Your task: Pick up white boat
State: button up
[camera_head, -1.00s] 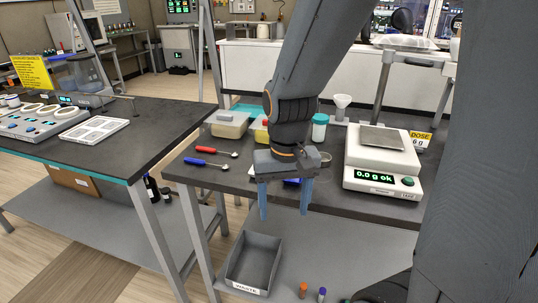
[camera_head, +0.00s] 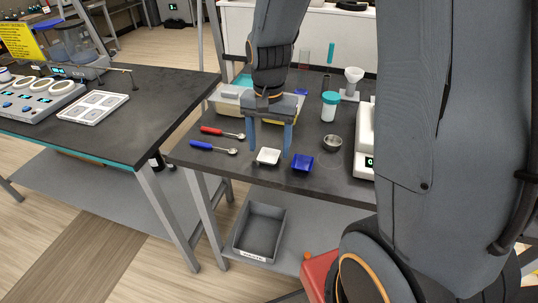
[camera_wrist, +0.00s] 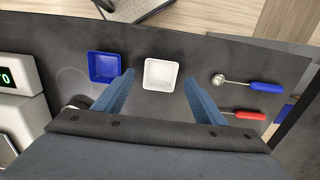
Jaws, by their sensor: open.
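The white boat (camera_head: 268,156) is a small square weighing dish on the dark bench. It lies between the blue spoon and the blue boat (camera_head: 303,162). In the wrist view the white boat (camera_wrist: 160,74) lies just beyond and between my two fingertips. My gripper (camera_head: 269,150) is open and empty, with its blue fingers pointing down above the bench by the white boat. The wrist view shows the open gripper (camera_wrist: 158,76) with a finger on each side of the boat's near edge. I cannot tell the exact height of the fingertips.
A red spoon (camera_head: 222,132) and a blue spoon (camera_head: 213,147) lie left of the boats. A metal cup (camera_head: 332,143), a teal-capped jar (camera_head: 329,106) and a scale (camera_head: 367,140) stand to the right. A grey waste bin (camera_head: 260,234) sits on the lower shelf.

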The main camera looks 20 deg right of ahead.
aim_at(269, 157)
jog(key=shift+f, duration=1.05)
jog(key=c, duration=1.2)
jog(key=shift+c, duration=0.2)
